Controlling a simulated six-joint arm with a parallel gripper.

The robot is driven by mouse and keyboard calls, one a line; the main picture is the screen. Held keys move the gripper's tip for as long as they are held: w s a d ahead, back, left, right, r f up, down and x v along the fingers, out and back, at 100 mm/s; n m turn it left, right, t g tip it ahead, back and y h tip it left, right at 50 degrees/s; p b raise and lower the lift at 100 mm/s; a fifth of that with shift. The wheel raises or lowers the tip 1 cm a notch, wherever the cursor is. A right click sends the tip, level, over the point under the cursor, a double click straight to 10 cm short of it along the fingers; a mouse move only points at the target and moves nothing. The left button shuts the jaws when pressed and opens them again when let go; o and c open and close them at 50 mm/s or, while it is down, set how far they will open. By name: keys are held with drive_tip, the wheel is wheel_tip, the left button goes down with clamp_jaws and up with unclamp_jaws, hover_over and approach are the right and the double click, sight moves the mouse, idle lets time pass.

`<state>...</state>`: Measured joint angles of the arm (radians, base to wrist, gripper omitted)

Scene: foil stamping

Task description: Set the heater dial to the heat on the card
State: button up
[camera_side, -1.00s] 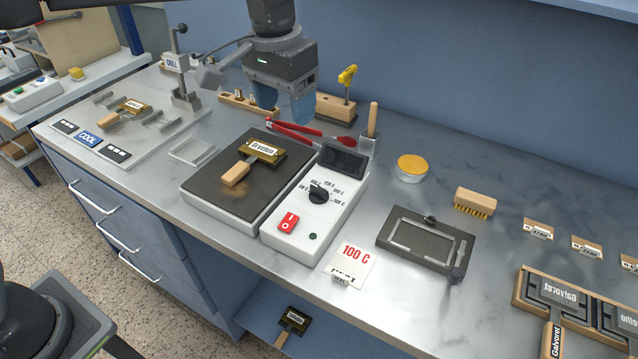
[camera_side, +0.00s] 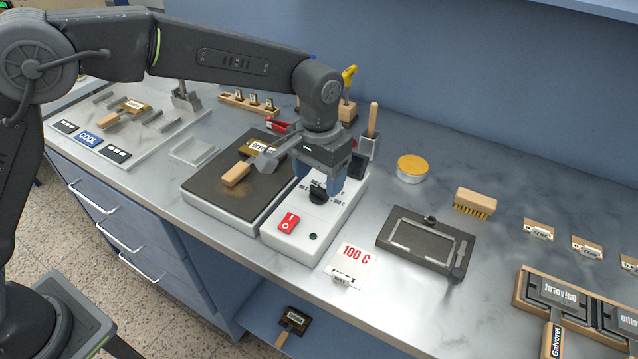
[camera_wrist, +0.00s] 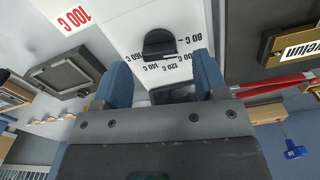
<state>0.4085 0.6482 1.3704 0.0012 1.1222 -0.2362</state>
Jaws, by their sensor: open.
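The heater dial (camera_side: 318,194) is a black knob on the white control box (camera_side: 290,243) of the heater. In the wrist view the dial (camera_wrist: 159,44) has printed marks around it, among them 80, 100, 120, 140 and 160 C. Which mark it points at is hard to tell. My gripper (camera_side: 320,183) is open, just above and around the dial's area, with blue fingers either side. I cannot tell whether they touch it.
A red switch (camera_side: 288,222) is on the box's front. The dark hot plate (camera_side: 215,196) beside it bears a wooden-handled stamp (camera_side: 236,174). A dark frame (camera_side: 427,240), a yellow-lidded tin (camera_side: 411,168) and a brush (camera_side: 474,203) stand to the right.

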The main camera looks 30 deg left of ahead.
sight(319, 193)
drive_tip(key=shift+f, duration=1.35)
drive_tip(key=shift+c, duration=0.3)
drive_tip(key=c, duration=0.9)
drive_tip(key=shift+o, duration=0.2)
drive_tip(key=shift+m, duration=0.3)
drive_tip(key=m, duration=0.3)
drive_tip(key=shift+m, duration=0.3)
drive_tip(key=shift+r+m, duration=0.1)
drive_tip(key=shift+m, duration=1.7)
